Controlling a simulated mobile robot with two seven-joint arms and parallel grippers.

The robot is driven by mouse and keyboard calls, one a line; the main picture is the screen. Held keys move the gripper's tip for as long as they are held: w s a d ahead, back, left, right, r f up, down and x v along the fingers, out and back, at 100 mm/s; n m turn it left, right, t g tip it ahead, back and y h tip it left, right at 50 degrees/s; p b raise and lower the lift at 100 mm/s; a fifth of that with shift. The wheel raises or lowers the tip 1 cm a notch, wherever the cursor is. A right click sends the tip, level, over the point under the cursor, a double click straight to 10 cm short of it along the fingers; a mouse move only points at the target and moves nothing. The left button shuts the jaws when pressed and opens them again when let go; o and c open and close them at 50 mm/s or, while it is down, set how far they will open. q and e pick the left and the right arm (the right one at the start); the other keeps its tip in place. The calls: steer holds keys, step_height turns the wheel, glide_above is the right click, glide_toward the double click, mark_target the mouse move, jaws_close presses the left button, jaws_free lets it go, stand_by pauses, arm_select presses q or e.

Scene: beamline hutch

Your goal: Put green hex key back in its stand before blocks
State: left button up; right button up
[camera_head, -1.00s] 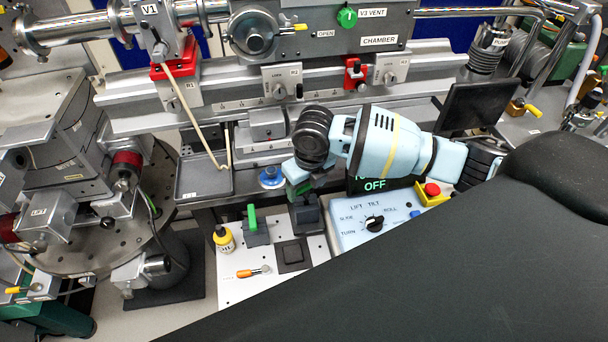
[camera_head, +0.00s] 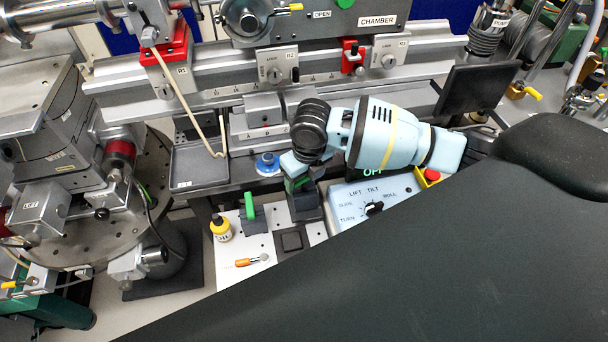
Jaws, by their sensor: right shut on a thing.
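My right gripper (camera_head: 298,182) comes down from the light-blue wrist. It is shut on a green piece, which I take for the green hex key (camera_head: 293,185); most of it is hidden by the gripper. The gripper is right over a dark stand block (camera_head: 306,209) on the white board. I cannot tell whether the held piece touches that block. Another upright green piece (camera_head: 249,205) stands in a dark block (camera_head: 254,224) to the left. My left gripper is not in view.
The white board (camera_head: 228,270) also carries a yellow bottle (camera_head: 221,229), an orange-handled tool (camera_head: 246,262) and a flat dark square (camera_head: 291,241). A blue control box (camera_head: 350,212) is close on the right. A blue round knob (camera_head: 267,163) and a grey tray (camera_head: 199,166) are behind.

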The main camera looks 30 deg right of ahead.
steer(key=shift+f, duration=0.35)
steer(key=o, duration=1.3)
steer(key=shift+o, duration=0.9)
steer(key=r, duration=0.6)
steer(key=shift+s+r, duration=0.5)
steer(key=shift+r, duration=0.45)
